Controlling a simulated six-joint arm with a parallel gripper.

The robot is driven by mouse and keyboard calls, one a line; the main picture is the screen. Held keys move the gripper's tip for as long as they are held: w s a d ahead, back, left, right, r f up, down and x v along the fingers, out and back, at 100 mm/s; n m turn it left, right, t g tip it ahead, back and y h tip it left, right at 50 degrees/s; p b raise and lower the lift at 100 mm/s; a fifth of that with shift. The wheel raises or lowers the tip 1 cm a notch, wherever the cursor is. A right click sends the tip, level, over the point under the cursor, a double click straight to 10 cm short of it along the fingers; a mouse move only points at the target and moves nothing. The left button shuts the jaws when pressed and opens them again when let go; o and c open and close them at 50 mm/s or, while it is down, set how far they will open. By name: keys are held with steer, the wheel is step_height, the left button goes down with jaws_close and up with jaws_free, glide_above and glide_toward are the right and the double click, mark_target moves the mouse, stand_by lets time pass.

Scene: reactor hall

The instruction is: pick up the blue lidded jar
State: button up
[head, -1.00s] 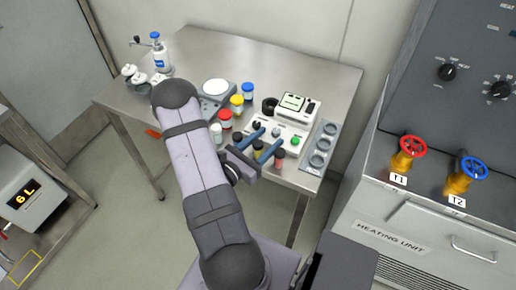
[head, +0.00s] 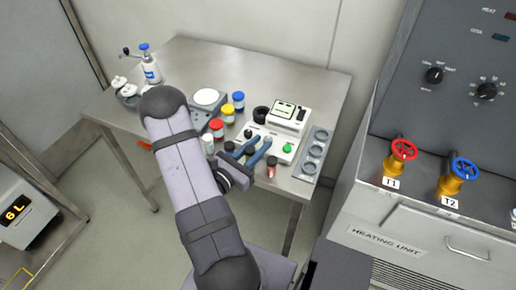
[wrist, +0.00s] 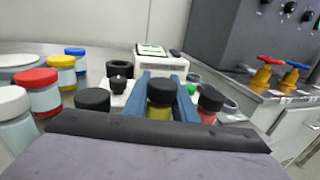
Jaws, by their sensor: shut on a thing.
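The blue lidded jar (head: 238,101) stands upright on the steel table, behind a yellow-lidded jar (head: 227,113) and a red-lidded jar (head: 217,127). It also shows in the wrist view (wrist: 75,61) at the upper left. My gripper (head: 256,150) is to the right of and nearer than the blue lidded jar, apart from it. Its blue fingers are shut on a black-lidded vial with yellow contents (wrist: 161,97). I cannot tell whether that vial is lifted.
A black-lidded vial with red contents (wrist: 209,105) stands right of the fingers. A white-lidded jar (wrist: 14,115) is at the left. A white device (head: 288,115) and grey ring rack (head: 313,155) stand right. The table's back is clear.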

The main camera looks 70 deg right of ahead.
step_height(320, 180, up, 9)
steer(key=shift+f, duration=0.15)
stand_by(0.4)
steer(key=shift+f, duration=3.05)
steer(key=shift+f, duration=0.1)
steer(key=shift+f, duration=1.8)
steer(key=shift+f, duration=0.1)
